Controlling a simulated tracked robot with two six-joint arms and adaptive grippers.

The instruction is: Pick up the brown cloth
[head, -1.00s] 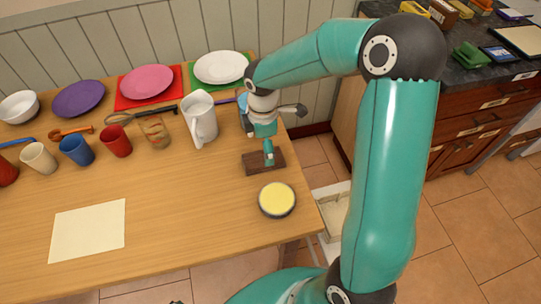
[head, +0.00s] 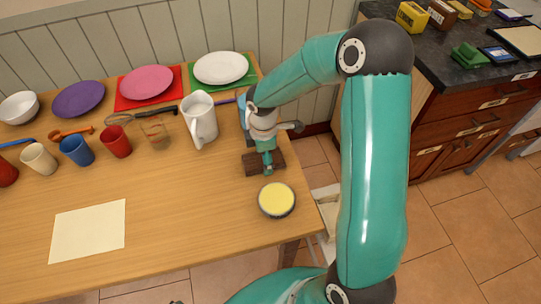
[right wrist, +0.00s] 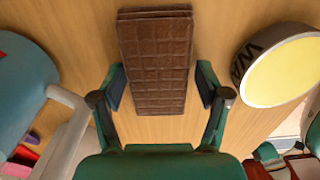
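The brown cloth (head: 280,160) is a dark brown, flat rectangle with a grid pattern, lying on the wooden table near its right edge. In the right wrist view the brown cloth (right wrist: 157,50) runs lengthwise away from the gripper. My right gripper (head: 267,165) is over the cloth and hides its middle in the head view. In the wrist view my right gripper (right wrist: 160,84) is open, one finger on each side of the cloth with gaps between. I cannot tell how high the fingertips are above the table. My left gripper is not in view.
A round tin with a yellow top (head: 277,199) stands just in front of the cloth. A white pitcher (head: 199,122) stands to its left. Cups, plates and utensils line the back left. A cream sheet (head: 87,231) lies at front left; the table's middle is clear.

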